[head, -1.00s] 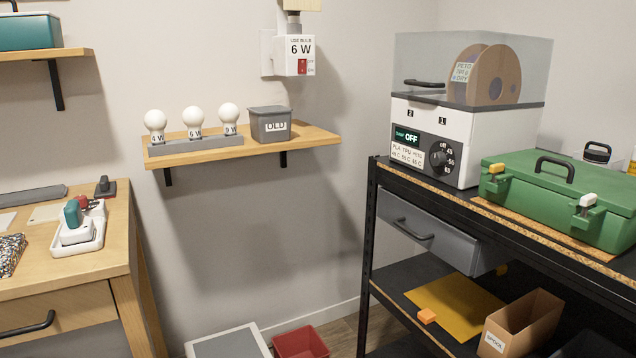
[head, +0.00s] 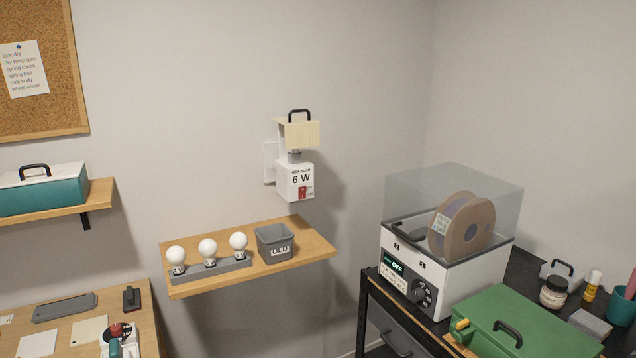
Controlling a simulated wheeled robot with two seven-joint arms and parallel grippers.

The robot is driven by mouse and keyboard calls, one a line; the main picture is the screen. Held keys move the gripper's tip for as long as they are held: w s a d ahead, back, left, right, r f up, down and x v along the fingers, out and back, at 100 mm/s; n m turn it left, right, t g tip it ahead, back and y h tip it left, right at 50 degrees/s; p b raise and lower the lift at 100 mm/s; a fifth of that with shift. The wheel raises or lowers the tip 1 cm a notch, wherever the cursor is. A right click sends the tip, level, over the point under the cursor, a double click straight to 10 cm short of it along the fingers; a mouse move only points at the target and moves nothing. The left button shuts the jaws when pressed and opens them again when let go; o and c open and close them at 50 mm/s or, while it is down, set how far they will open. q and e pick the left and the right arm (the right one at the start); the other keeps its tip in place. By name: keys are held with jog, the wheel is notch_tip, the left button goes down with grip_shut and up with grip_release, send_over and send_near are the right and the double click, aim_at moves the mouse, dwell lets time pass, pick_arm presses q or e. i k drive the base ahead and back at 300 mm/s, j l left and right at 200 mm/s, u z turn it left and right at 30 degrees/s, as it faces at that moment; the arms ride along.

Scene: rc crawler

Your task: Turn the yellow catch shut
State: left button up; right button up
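The yellow catch (head: 462,324) is a small yellow tab at the left front edge of the green case (head: 540,328), low in the head view at the right. It is too small to tell whether it is turned open or shut. The case lid is down and has a black handle (head: 508,334) on top. The front of the case and its white-tabbed catch are below the picture's edge. Neither of my grippers is in view.
The white dryer (head: 397,290) with a clear cover and a spool (head: 462,228) stands behind the case on the black bench. A jar (head: 553,292), a glue stick (head: 592,286) and a teal cup (head: 621,306) stand to its right. A wooden shelf (head: 310,247) juts out at the left.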

aim_at(460, 325)
jog(key=l+z, duration=0.1)
jog(key=z, duration=0.25)
jog(key=k+l+z, duration=0.1)
jog(key=z, duration=0.3)
jog(key=l+z, duration=0.1)
jog(key=z, duration=0.25)
jog(key=k, duration=0.05)
